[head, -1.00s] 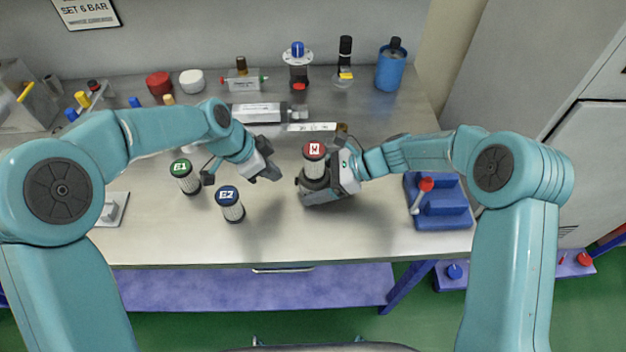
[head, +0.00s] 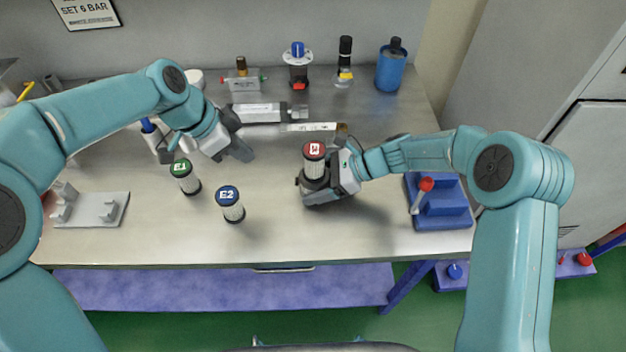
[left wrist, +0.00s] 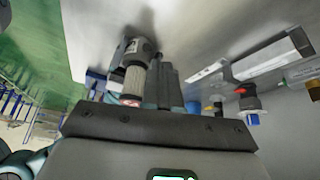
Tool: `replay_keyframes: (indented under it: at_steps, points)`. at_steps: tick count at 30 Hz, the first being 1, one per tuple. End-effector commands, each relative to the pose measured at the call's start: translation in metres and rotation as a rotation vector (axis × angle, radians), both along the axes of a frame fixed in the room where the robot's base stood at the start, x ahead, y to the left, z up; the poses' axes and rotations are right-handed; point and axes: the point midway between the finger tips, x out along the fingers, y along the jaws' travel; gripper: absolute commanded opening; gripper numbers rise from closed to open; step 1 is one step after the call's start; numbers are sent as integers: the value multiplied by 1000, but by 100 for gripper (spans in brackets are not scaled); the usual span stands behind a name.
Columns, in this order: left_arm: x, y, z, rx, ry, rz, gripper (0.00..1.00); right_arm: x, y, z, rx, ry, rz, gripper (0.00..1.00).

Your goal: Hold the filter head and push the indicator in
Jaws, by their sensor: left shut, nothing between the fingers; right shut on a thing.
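A filter (head: 315,168) with a pale mesh body and a red cap lettered in white stands upright in the middle of the bench. My right gripper (head: 314,188) is shut on its lower part from the right. I take this as the filter head; I cannot make out an indicator on it. My left gripper (head: 246,154) is shut and empty, to the left of the filter and apart from it. In the left wrist view, a mesh-bodied filter (left wrist: 133,78) shows inverted beyond my dark fingers (left wrist: 165,85), with red at its lower end.
Green-capped filter E1 (head: 185,177) and blue-capped filter E2 (head: 230,205) stand left of the held filter. A silver cylinder (head: 258,113) lies behind. A blue stand with a red lever (head: 440,208) is at right. The front middle bench is clear.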

Motion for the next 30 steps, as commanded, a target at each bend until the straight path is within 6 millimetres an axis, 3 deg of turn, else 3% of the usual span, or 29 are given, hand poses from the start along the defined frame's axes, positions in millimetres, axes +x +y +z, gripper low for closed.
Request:
replay_keyframes:
  at_steps: [6, 16, 17, 18, 26, 30]
  points:
    - [-5, 13, 28, 0, 0, 1, 0, 0, 0, 0, 0, 1, 1, 49]
    - [-6, 16, 32, 0, 1, 0, 0, 0, 0, 0, 0, 0, 0, 49]
    - [-6, 16, 32, 0, 1, 0, 0, 0, 0, 0, 0, 0, 0, 87]
    - [-6, 16, 32, 0, 1, 0, 0, 0, 0, 0, 0, 0, 0, 100]
    - [-6, 15, 32, 0, 1, 0, 0, 0, -1, 1, 0, 0, 0, 100]
    - [-6, 15, 32, 0, 1, 0, 0, 0, -15, 9, 0, -2, -3, 100]
